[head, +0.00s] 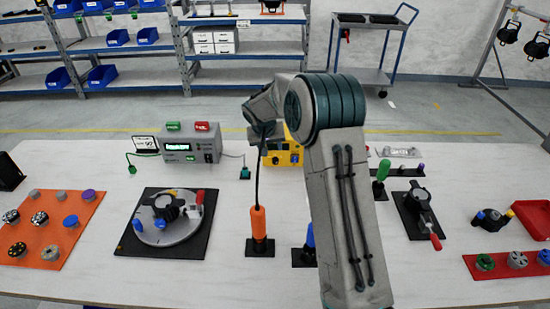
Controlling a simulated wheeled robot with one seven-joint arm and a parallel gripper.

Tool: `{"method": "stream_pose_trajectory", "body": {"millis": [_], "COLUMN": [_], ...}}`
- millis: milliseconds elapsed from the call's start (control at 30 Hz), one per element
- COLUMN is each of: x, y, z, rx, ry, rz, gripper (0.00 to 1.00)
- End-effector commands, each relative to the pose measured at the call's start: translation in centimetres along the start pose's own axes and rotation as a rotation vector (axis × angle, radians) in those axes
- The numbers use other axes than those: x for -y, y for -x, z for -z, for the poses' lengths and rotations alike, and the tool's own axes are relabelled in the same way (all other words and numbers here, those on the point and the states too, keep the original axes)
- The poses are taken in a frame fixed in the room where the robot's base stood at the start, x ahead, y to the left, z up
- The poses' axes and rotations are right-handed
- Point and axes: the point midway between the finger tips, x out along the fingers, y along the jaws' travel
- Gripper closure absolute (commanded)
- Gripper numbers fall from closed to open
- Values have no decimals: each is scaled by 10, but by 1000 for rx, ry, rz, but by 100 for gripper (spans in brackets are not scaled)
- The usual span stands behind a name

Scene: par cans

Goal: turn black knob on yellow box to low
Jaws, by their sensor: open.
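The yellow box (283,158) stands on the white table at the back middle, to the right of a grey instrument box. My arm covers much of it, and only part of its front shows. Small dark details show low on that front, but I cannot tell which is the black knob or where it points. My gripper (267,138) hangs in front of the left part of the yellow box, small and partly hidden by my wrist. It is open, and I see nothing held. I cannot tell whether it touches the box.
The grey instrument box (190,147) has green and red parts on top. An orange-handled tool (258,226) stands upright in front. A round dial fixture (165,222) on a black mat and an orange board (50,232) lie left. A black fixture (420,212) with a red handle lies right.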

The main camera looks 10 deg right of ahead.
Motion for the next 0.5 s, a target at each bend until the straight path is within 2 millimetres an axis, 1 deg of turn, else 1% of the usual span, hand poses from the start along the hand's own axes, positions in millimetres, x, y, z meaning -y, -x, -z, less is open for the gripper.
{"method": "stream_pose_trajectory", "body": {"millis": [33, 200, 400, 500], "x": [0, -1, -2, -3], "y": [-10, -43, -77, -89], "z": [0, -1, 0, 0], "rx": [4, 5, 3, 3], "ry": [-1, -2, -3, -5], "rz": [0, -1, -1, -1], "gripper": [56, 56, 56, 56]}}
